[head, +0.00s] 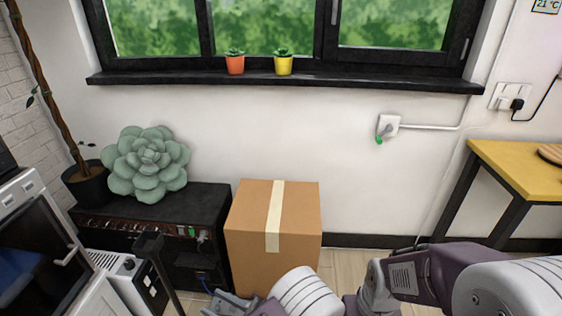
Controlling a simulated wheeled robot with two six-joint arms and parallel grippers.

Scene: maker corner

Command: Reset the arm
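I see nothing held in the part that shows. White and purple links of my own arms run along the bottom from the middle to the right edge. I cannot make out a second gripper. Whether the gripper touches the box cannot be told.
A black cabinet (205,202) with a large succulent (147,163) stands left of the box. A white appliance (30,240) and a dark post (153,250) are at the lower left. A yellow-topped table (515,172) is at the right. Floor shows right of the box.

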